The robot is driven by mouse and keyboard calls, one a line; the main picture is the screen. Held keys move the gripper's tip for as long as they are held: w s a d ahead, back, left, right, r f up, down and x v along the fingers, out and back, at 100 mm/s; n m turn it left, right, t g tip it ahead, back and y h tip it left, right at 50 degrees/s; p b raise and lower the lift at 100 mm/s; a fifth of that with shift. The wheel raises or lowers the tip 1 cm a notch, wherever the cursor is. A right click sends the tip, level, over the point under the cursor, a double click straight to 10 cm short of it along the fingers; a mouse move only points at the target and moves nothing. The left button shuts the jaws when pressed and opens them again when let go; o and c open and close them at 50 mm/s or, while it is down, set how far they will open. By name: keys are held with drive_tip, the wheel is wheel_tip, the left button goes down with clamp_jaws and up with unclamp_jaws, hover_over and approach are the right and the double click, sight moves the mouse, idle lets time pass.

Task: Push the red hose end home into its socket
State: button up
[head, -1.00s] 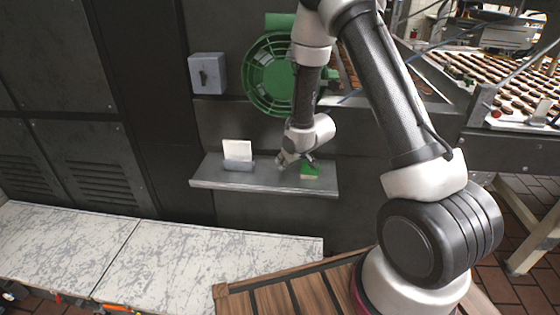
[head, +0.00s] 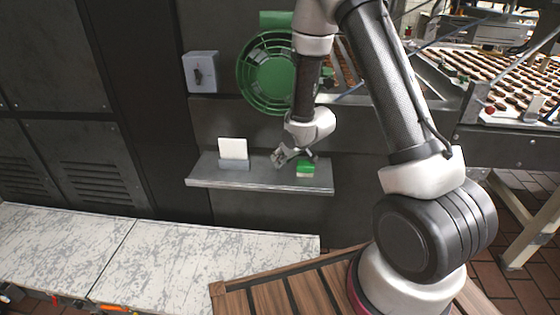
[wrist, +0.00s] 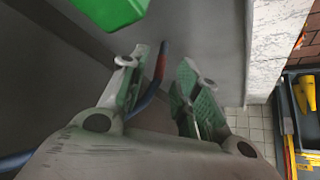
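In the wrist view a blue hose (wrist: 142,104) runs in from the lower left, passes behind one finger and shows between my fingers. In the head view my gripper (head: 296,157) is over the grey shelf, just left of a green block. The hose end cannot be made out there. I cannot pick out the socket in either view.
The green block (head: 305,168) sits on the grey shelf (head: 258,186), close to my gripper; it also shows in the wrist view (wrist: 112,8). A white card (head: 233,149) stands in a holder to the left. A green fan (head: 270,72) is behind. A marbled bench (head: 190,260) lies below.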

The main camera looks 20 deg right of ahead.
drive_tip(key=s+d+r+m+h, duration=0.1)
drive_tip(key=s+d+r, duration=0.3)
drive_tip(key=s+r, duration=0.3)
drive_tip(key=s+d+r+m+h, duration=0.1)
drive_tip(key=s+d+r, duration=0.3)
drive_tip(key=s+r, duration=0.3)
drive_tip(key=s+d+r+m+g+h, duration=0.1)
drive_tip(key=s+d+r, duration=0.3)
drive_tip(key=r, duration=0.9)
drive_tip(key=s, duration=0.3)
drive_tip(key=shift+s+d+r+m, duration=0.25)
drive_tip(key=shift+s+d+m, duration=0.05)
drive_tip(key=shift+o, duration=0.4)
drive_tip(key=s+r+g, duration=0.1)
drive_tip(key=s+r, duration=0.2)
drive_tip(key=s, duration=0.8)
drive_tip(key=shift+s+a+r+m, duration=0.15)
drive_tip(key=shift+s+a+m, duration=0.1)
drive_tip(key=shift+m, duration=0.15)
drive_tip(key=shift+s+g, duration=0.3)
drive_tip(key=shift+s, duration=0.1)
